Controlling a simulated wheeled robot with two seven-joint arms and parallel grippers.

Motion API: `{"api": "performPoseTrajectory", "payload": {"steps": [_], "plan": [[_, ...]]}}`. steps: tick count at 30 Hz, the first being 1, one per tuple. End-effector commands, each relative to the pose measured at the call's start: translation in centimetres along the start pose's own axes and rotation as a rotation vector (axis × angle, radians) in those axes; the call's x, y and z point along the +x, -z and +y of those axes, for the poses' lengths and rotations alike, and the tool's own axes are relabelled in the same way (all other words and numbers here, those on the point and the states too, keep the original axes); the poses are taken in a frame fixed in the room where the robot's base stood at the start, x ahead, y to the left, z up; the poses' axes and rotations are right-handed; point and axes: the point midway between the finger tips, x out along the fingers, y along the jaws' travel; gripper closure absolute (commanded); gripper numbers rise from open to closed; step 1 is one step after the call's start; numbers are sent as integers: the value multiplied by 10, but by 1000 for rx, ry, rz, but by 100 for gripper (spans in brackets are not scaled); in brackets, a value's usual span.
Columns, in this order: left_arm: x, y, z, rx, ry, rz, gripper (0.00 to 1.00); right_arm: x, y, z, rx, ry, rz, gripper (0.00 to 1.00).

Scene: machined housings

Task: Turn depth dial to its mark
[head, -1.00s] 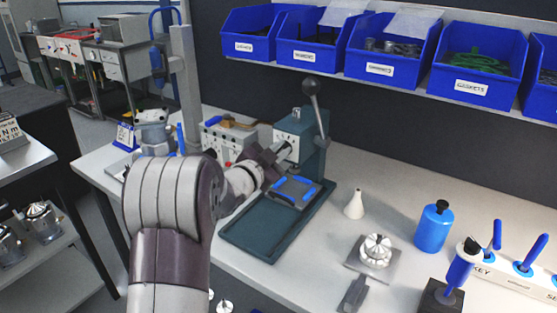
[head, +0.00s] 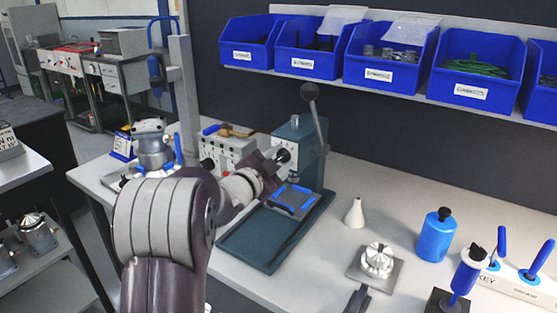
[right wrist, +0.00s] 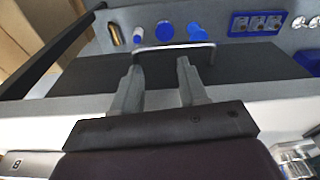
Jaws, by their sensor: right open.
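A green-grey press (head: 312,152) with a long black-knobbed lever stands on the bench, on a dark green base (head: 245,243). The depth dial (head: 283,155) appears to be the small dark round knob on the press's left face; its mark is too small to make out. My left gripper (head: 274,165) is right at the dial, with its jaws pointing toward it. The picture does not show whether the jaws touch or grip the dial. My right gripper (right wrist: 157,78) is open and empty in the right wrist view, away from the press.
A grey control box (head: 226,150) stands left of the press. A white cone (head: 355,213), a finned part on a plate (head: 377,261), a blue bottle (head: 435,236) and a blue-handled tool (head: 467,272) stand to the right. Blue bins (head: 384,60) line a shelf above.

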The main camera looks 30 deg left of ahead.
Motion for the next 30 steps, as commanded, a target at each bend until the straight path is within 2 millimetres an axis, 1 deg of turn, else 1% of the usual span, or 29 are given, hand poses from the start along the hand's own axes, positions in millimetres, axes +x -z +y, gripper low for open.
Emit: {"api": "performPoseTrajectory", "payload": {"steps": [8,11,14,21,24,27,30], "plan": [[-1,0,0,0,1,1,61,0,0,0,0,0,0,57],[-8,0,-1,1,2,1,61,1,0,0,0,0,0,57],[-24,0,-1,1,4,0,61,2,0,0,0,0,0,57],[-83,0,-1,1,5,-1,61,4,0,0,0,0,0,57],[-103,-1,-1,0,3,-2,61,4,0,0,0,0,0,57],[-116,0,-1,0,3,-1,61,3,0,0,0,0,0,57],[-124,0,0,1,1,0,61,3,0,0,0,0,0,57]]}}
